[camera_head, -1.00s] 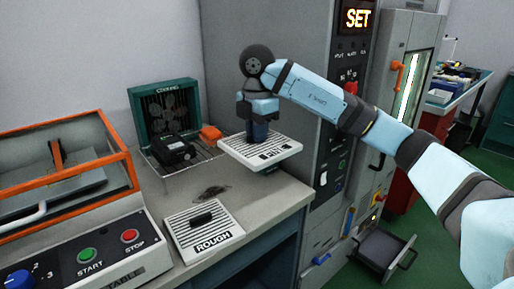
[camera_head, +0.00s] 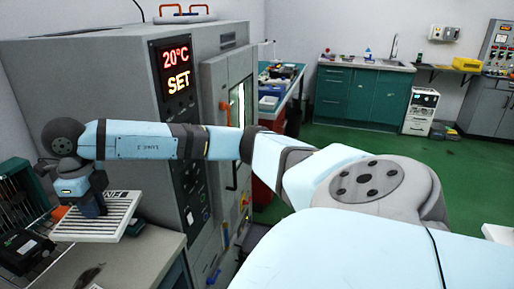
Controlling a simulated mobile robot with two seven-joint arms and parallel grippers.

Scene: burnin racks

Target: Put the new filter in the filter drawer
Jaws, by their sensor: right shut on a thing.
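The new filter (camera_head: 118,222) is a white slatted panel with a dark label on its edge, at the left of the head view. My right gripper (camera_head: 92,212) points down and is shut on it, holding it level near the bench. The filter drawer (camera_head: 250,238) seems to be the dark shape low at the grey cabinet's front. My arm hides most of it, so I cannot tell how far it is open. My left gripper is not in view.
The grey cabinet (camera_head: 95,88) shows 20°C and SET. The bench (camera_head: 140,262) lies below the filter, with a black device (camera_head: 22,250) at left. Green floor (camera_head: 335,142) is open towards the green cupboards (camera_head: 362,98).

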